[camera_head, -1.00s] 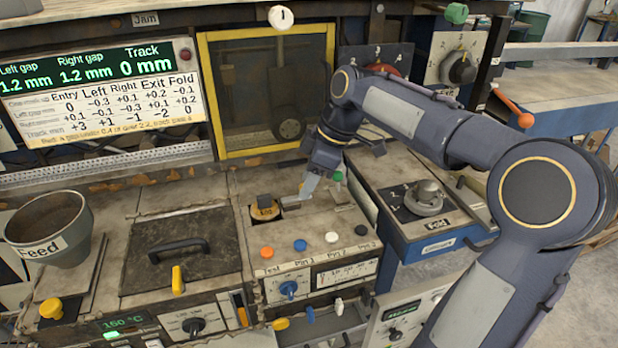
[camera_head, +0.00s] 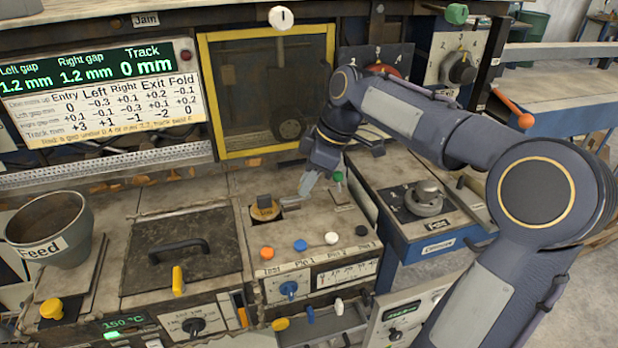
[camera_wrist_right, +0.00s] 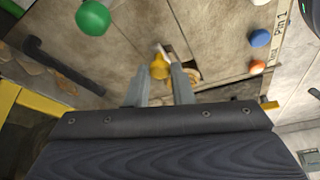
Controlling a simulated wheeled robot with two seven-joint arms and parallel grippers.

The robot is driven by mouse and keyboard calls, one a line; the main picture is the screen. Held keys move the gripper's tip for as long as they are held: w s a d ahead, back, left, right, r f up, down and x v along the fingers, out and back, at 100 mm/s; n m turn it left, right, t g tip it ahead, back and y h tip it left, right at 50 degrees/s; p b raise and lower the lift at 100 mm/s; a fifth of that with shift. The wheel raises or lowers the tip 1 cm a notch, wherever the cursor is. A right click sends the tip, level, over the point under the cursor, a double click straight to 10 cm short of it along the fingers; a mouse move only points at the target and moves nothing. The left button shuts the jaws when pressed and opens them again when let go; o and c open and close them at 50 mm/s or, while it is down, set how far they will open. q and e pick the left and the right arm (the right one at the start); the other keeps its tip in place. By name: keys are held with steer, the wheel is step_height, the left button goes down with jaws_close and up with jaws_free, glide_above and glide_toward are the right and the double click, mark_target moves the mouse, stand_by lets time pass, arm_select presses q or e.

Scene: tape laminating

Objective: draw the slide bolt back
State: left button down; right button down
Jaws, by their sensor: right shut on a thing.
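My right gripper (camera_head: 305,190) reaches down to the worn bench panel, just right of a round wooden-looking piece (camera_head: 264,209). In the right wrist view, my right gripper (camera_wrist_right: 158,78) has its two fingers on either side of a small yellow knob (camera_wrist_right: 159,66) and is shut on it. I take this knob for the slide bolt's handle. A pale strip and a dark slot show beside it. In the head view the fingers hide the knob, and the bolt's travel cannot be made out. My left gripper is not in view.
A green ball knob (camera_head: 338,177) stands close to the right of my gripper. Orange (camera_head: 267,253), blue (camera_head: 300,245) and white (camera_head: 331,238) buttons line the panel's front. A black-handled lid (camera_head: 180,262) lies left, beside the feed funnel (camera_head: 48,230). A yellow-framed window (camera_head: 268,90) stands behind.

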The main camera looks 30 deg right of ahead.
steer(key=c, duration=1.3)
jaws_free()
steer(key=shift+o, duration=0.2)
steer(key=shift+r, duration=0.1)
steer(key=v, duration=0.7)
steer(key=shift+r, duration=0.35)
steer(key=shift+s, duration=0.1)
